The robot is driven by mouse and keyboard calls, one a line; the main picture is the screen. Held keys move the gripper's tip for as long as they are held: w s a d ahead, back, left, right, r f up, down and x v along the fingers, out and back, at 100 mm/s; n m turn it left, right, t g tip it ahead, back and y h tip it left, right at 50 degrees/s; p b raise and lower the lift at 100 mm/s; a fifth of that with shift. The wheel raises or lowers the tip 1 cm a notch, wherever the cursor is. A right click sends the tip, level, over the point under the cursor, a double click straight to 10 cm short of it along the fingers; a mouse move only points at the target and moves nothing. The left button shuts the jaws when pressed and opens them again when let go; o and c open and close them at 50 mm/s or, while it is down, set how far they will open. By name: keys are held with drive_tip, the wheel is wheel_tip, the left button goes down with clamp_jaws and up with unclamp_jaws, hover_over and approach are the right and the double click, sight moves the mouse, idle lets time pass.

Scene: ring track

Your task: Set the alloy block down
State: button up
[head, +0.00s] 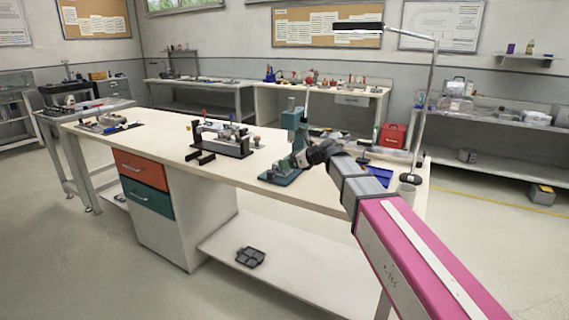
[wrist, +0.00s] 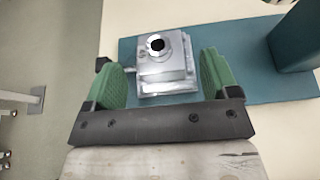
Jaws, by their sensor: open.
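The alloy block (wrist: 163,58) is a silver, square-edged piece with a dark round hole in its top. In the wrist view it sits over the teal base plate (wrist: 213,84) of a small press. My gripper (wrist: 167,80) is open, with one green finger pad on each side of the block and a visible gap on both sides. In the head view my gripper (head: 285,166) is at the press (head: 294,128) on the workbench. The block is too small to make out clearly there. Its contact with the surface below is hard to judge.
The teal press column (wrist: 296,38) stands close on the right in the wrist view. On the workbench (head: 170,135) a dark fixture (head: 222,142) stands left of the press.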

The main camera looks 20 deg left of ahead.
drive_tip(key=v, duration=0.9)
